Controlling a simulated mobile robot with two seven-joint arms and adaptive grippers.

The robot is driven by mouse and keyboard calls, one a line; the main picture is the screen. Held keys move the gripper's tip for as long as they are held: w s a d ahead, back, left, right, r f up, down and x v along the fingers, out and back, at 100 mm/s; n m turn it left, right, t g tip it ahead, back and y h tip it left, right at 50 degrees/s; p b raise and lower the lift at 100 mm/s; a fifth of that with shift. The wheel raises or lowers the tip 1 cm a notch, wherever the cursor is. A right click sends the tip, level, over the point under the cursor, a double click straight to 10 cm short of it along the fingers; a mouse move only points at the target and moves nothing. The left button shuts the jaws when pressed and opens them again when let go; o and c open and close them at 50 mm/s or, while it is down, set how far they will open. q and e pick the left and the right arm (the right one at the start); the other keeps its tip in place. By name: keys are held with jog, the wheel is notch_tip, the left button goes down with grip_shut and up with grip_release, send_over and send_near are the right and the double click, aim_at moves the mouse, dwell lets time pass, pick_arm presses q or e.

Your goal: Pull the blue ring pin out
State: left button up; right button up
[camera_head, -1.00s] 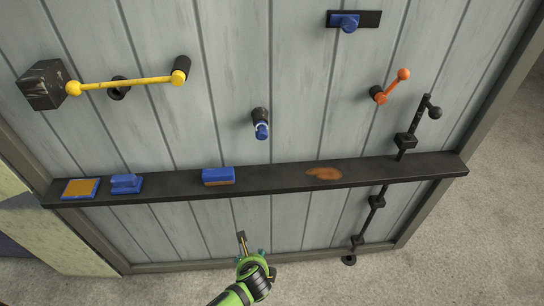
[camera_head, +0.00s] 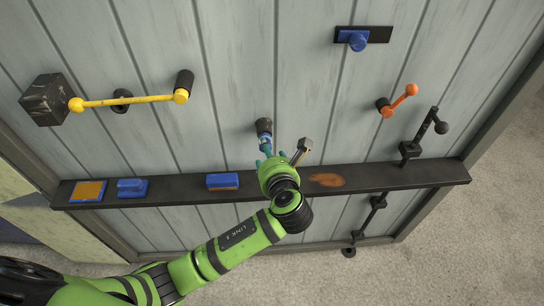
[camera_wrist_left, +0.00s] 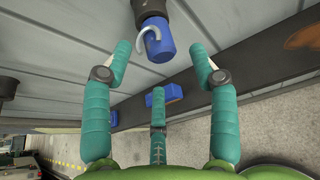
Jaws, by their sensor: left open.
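The blue ring pin (camera_head: 265,142) sticks out of a dark round socket (camera_head: 263,125) on the grey plank wall, above the dark shelf. In the left wrist view the pin (camera_wrist_left: 158,42) is a blue cylinder with a pale curved ring on its side, at top centre. My left gripper (camera_head: 268,158) is right in front of the pin and partly covers it in the head view. In the left wrist view its teal fingers (camera_wrist_left: 158,62) are spread, with the pin beyond and between the two upper tips. No grip on it shows. My right gripper is in neither view.
The dark shelf (camera_head: 390,177) runs across just below the pin, carrying blue blocks (camera_head: 222,181) and a brown patch (camera_head: 327,180). A yellow lever (camera_head: 130,101) is at left. An orange lever (camera_head: 398,101) and a black cranked rod (camera_head: 425,132) are at right.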

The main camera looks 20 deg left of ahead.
aim_at(268, 137)
pick_arm(q)
jog(key=x, duration=0.3)
jog(key=shift+w+a+f, duration=0.15)
jog(key=shift+w, duration=0.05)
grip_shut()
jog(key=c, duration=0.7)
grip_release()
jog(key=shift+s, duration=0.1)
jog(key=shift+c, duration=0.2)
jog(key=shift+f, duration=0.1)
grip_shut()
jog(key=shift+s+f+p, duration=0.1)
jog(key=shift+p, duration=1.25)
dwell(0.6)
